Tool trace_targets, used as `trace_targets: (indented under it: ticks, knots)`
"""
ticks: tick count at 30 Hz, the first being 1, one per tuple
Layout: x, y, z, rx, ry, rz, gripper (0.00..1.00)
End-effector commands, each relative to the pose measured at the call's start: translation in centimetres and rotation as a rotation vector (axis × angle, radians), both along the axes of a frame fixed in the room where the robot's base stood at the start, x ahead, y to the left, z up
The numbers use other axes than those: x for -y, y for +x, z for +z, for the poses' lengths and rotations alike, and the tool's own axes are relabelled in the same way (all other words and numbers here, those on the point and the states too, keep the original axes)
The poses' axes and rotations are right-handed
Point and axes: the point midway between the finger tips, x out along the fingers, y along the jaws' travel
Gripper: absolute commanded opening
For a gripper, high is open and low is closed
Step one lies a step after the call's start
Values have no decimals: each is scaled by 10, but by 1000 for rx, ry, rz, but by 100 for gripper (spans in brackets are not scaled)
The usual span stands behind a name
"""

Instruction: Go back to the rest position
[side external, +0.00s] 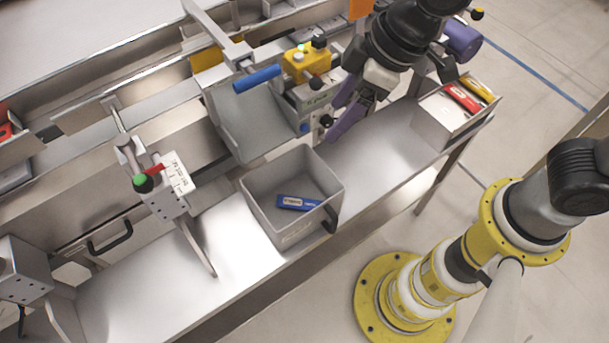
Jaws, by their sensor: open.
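My gripper (333,122) is at the upper middle, hanging from the dark wrist with its purple fingers pointing down and left. The fingers are apart and I see nothing between them. They are beside the yellow-topped valve block (306,66), close to its right side. I cannot tell whether they touch it. A grey bin (262,213) stands on the steel bench in front, with a blue packet (298,203) lying inside.
A box (432,127) at the bench's right end holds red (462,97) and yellow (479,89) packets. A blue-handled lever (257,79) sticks out left of the block. A white control block (170,186) stands at left. The bench between bin and right box is clear.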

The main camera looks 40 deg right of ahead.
Motion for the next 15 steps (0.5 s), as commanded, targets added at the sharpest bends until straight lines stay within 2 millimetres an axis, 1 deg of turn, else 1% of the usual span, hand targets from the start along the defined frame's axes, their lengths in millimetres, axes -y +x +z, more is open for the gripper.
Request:
trace_targets:
  ticks: [2,4,5,7,8,9,11,12,14,15]
  knots:
    - [1,1,0,0,0,-2,74]
    - [6,4,2,4,3,-20,74]
    - [10,8,5,11,8,-34,74]
    - [26,18,22,47,32,-87,74]
    - [37,22,31,67,43,-116,74]
    - [56,24,43,95,56,-162,74]
    - [89,22,62,135,72,-242,74]
    - [112,15,73,157,78,-302,74]
    - [146,-1,85,184,82,-394,74]
    - [166,-14,89,196,81,-455,74]
